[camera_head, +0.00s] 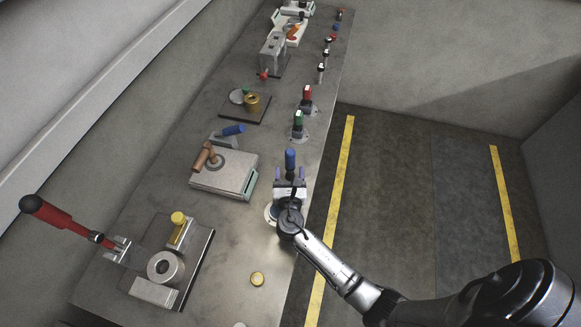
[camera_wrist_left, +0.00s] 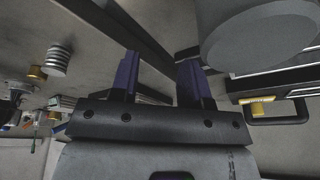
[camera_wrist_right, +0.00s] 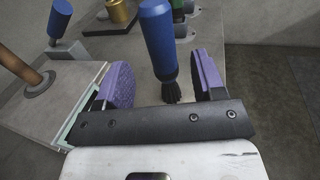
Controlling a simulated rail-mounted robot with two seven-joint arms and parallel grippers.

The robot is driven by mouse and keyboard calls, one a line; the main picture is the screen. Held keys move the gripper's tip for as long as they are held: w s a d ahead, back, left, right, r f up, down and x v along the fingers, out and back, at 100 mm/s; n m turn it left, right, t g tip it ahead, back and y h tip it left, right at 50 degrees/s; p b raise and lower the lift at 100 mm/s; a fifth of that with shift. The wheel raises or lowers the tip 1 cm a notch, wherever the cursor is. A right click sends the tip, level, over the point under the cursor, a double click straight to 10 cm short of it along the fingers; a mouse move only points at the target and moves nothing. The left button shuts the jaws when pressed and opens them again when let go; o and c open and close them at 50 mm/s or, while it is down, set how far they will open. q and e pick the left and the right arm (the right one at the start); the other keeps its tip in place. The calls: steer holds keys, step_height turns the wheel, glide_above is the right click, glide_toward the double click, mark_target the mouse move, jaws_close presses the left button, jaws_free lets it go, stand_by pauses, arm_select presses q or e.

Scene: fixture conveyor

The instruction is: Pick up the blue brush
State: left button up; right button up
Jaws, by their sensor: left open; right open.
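The blue brush (camera_head: 290,158) stands upright near the right edge of the bench in the head view, blue handle up. In the right wrist view the blue brush (camera_wrist_right: 157,42) has dark bristles at its lower end. My right gripper (camera_head: 290,175) is open around the brush's line. In its wrist view the purple fingers (camera_wrist_right: 165,78) lie either side of the brush, with gaps; the brush is nearer the right finger. Whether it is fully between the fingers in depth is unclear. My left gripper (camera_wrist_left: 160,76) is open and empty in its wrist view, outside the head view.
A fixture with a brown handle (camera_head: 203,158) and a blue-handled clamp (camera_head: 233,130) stands left of the brush. Green (camera_head: 298,118) and red (camera_head: 307,93) handled items stand beyond it. Open floor (camera_head: 400,190) is to the right.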

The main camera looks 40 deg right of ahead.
mark_target(290, 164)
arm_select(q)
steer(key=shift+f, duration=0.1)
arm_select(e)
steer(key=shift+x, duration=3.15)
arm_select(q)
steer(key=shift+a, duration=0.15)
arm_select(e)
steer(key=shift+w+d+r, duration=0.1)
steer(key=shift+w+d, duration=0.05)
steer(key=shift+d, duration=0.1)
steer(key=shift+c, duration=0.4)
arm_select(q)
steer(key=shift+d, duration=0.2)
arm_select(e)
steer(key=c, duration=0.9)
steer(key=shift+c, duration=0.2)
steer(key=shift+r, duration=0.15)
